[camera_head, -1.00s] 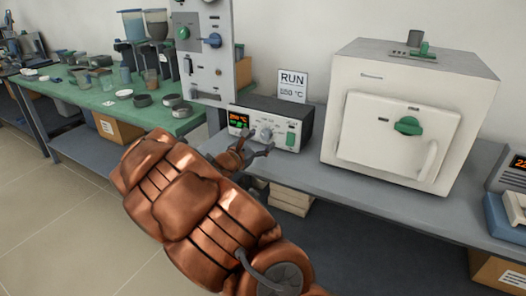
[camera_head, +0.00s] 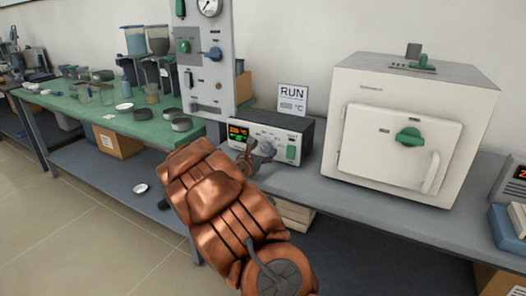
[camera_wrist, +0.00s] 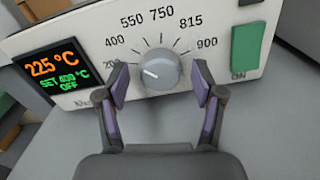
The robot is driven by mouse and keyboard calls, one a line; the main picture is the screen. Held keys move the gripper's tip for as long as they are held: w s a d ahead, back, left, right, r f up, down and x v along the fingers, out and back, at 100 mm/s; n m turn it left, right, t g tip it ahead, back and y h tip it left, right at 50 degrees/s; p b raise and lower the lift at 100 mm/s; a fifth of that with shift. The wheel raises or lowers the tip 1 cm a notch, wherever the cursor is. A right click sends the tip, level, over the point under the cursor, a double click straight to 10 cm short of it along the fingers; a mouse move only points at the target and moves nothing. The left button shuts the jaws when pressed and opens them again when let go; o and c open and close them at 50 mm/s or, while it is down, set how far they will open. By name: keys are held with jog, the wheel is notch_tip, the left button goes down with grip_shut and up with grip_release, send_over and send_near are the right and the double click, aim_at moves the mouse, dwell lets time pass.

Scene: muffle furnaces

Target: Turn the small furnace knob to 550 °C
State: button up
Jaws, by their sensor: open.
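The small furnace control box (camera_head: 285,133) stands on the bench, with a grey round knob (camera_wrist: 158,69) on its front. The dial around it is marked from 200 up to 900, with 550 at upper left. The knob's white pointer line is toward the left, low on the scale. A display (camera_wrist: 52,77) reads 225 °C, SET 400 °C, OFF. My gripper (camera_wrist: 160,84) is open, its two fingers on either side of the knob; whether they touch it I cannot tell. In the head view my gripper (camera_head: 256,153) partly covers the knob.
A green switch (camera_wrist: 245,51) is right of the dial, near the right finger. The white furnace (camera_head: 400,130) with a green handle stands to the right. A RUN card (camera_head: 291,98) stands behind the box. A grey panel (camera_head: 205,60) rises at left. Bare bench lies in front.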

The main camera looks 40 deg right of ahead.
jog(key=c, duration=1.1)
jog(key=shift+c, duration=0.2)
jog(key=shift+d+f+m+b, duration=0.15)
jog(key=shift+m+b, duration=0.25)
jog(key=shift+b, duration=0.3)
jog(key=m+b, duration=0.1)
jog(key=b, duration=0.2)
jog(key=shift+f+m, duration=0.2)
jog(key=shift+m, duration=0.1)
jog(key=m+b, duration=0.2)
jog(key=b, duration=0.2)
jog(key=shift+s, duration=0.1)
jog(key=shift+r+m+b, duration=0.15)
jog(key=shift+m+b, duration=0.55)
jog(key=shift+b, duration=0.05)
jog(key=shift+r, duration=0.1)
